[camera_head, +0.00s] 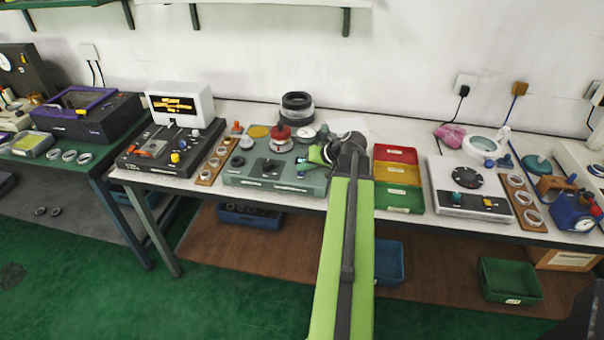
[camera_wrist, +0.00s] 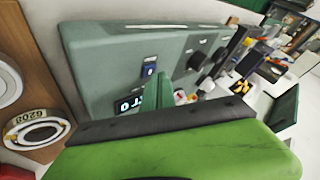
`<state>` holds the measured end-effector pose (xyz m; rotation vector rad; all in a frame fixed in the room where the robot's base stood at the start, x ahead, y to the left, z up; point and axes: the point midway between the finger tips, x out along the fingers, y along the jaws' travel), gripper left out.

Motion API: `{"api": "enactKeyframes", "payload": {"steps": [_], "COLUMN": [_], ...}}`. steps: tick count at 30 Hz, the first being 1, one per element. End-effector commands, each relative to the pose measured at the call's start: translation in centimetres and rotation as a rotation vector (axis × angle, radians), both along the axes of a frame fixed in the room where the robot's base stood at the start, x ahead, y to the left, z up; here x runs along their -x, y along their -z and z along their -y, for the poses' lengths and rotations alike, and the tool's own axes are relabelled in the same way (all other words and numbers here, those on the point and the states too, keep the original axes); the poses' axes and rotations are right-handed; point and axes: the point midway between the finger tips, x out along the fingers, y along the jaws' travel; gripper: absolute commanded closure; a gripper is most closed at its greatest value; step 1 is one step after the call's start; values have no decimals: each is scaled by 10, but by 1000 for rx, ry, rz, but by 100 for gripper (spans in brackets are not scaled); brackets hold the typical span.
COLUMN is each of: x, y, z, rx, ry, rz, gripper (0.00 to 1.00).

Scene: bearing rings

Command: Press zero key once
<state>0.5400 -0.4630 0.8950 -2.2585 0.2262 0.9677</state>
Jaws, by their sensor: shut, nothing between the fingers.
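A grey-green instrument (camera_head: 245,180) stands on the middle of the bench, and its face fills much of the wrist view (camera_wrist: 105,50). A small lit display (camera_wrist: 130,104) and a blue key with a white mark (camera_wrist: 149,67) sit side by side on it; the mark is too small to read surely. My gripper (camera_head: 318,155) is shut and empty, over the right part of the instrument. In the wrist view its dark green tip (camera_wrist: 157,92) is close to the display and key. I cannot tell whether it touches. My gripper hides part of the panel.
Red, yellow and green bins (camera_head: 397,175) stand right of the instrument. A wooden board with bearing rings (camera_head: 217,160) lies left of it, by a black device (camera_head: 170,150). A red-topped part (camera_head: 281,136) and a dial gauge (camera_head: 306,133) sit at the instrument's back.

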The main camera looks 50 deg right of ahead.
Motion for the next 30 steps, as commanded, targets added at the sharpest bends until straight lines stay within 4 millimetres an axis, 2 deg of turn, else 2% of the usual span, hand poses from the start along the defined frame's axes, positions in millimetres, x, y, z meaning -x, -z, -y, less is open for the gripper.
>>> {"api": "enactKeyframes", "payload": {"steps": [22,30], "x": [0,0], "y": [6,-8], "z": [0,0], "rx": [0,0], "ry": [0,0], "rz": [0,0], "gripper": [100,100]}}
